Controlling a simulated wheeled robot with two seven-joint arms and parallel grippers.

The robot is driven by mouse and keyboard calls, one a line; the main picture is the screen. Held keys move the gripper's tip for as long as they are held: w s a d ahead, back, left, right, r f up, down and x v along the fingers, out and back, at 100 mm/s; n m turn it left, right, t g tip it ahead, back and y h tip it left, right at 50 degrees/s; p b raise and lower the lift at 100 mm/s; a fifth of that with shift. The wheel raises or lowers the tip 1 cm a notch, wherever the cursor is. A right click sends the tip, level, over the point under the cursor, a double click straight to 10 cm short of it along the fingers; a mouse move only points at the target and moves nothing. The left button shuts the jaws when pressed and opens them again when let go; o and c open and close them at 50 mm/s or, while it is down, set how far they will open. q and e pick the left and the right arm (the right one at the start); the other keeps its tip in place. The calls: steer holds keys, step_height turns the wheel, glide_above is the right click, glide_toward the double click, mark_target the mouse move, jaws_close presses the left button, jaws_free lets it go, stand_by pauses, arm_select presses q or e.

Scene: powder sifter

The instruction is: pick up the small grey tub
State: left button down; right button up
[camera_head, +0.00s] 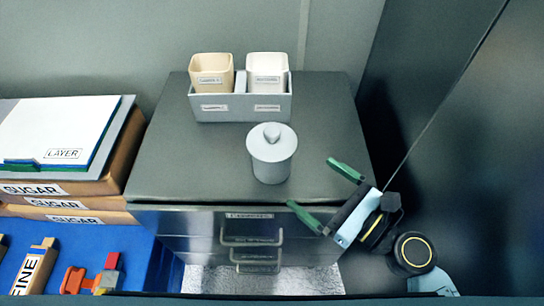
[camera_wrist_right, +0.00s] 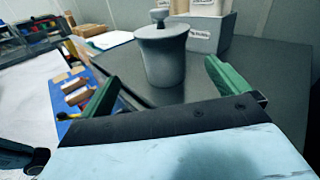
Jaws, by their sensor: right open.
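The small grey tub (camera_head: 272,157) is a round, lidded pot with a knob on top. It stands upright on the dark cabinet top, near its front edge. My right gripper (camera_head: 317,187) is open, at the front right corner of the cabinet, with its green fingers pointing toward the tub. In the right wrist view the tub (camera_wrist_right: 163,58) shows beyond the fingertips and between them. The gripper is apart from it and holds nothing. My left gripper is not in view.
A grey holder (camera_head: 226,108) with a beige cup (camera_head: 211,69) and a white cup (camera_head: 267,70) stands behind the tub. SUGAR boxes (camera_head: 62,203) are stacked at left. Drawer handles (camera_head: 252,241) stick out in front. A dark panel (camera_head: 450,130) rises at right.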

mark_target(272, 147)
steer(key=shift+m, duration=0.7)
steer(key=x, duration=0.2)
steer(key=p+x, duration=0.1)
steer(key=x, duration=0.4)
steer(key=shift+w+d+r, duration=0.15)
steer(key=shift+w+r, duration=0.1)
steer(key=shift+w, duration=0.1)
steer(key=shift+p+x, duration=0.4)
steer(key=shift+x, duration=2.75)
steer(key=shift+s, duration=0.15)
steer(key=c, duration=1)
steer(key=shift+r, duration=0.1)
